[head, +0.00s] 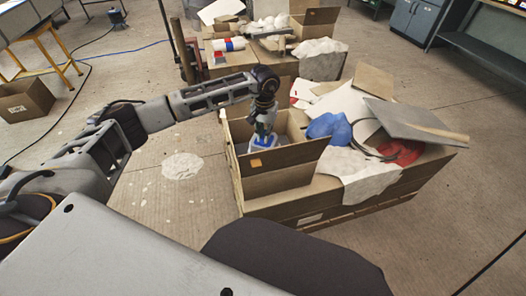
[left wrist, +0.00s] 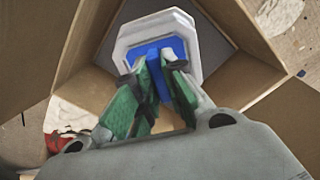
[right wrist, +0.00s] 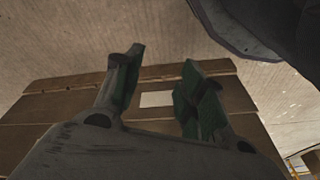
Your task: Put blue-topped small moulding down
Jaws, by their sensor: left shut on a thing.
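The blue-topped small moulding (left wrist: 180,46) is a white flanged piece with a blue face. My left gripper (head: 262,138) is shut on it; the green finger pads (left wrist: 154,65) press on its middle in the left wrist view. In the head view the gripper points down into an open cardboard box (head: 285,158), and only part of the moulding (head: 242,148) shows past the fingers and box wall. I cannot tell whether it touches the box floor. My right gripper (right wrist: 160,65) is open and empty in the right wrist view.
Another loaded crate stands behind. Floor at left is mostly clear.

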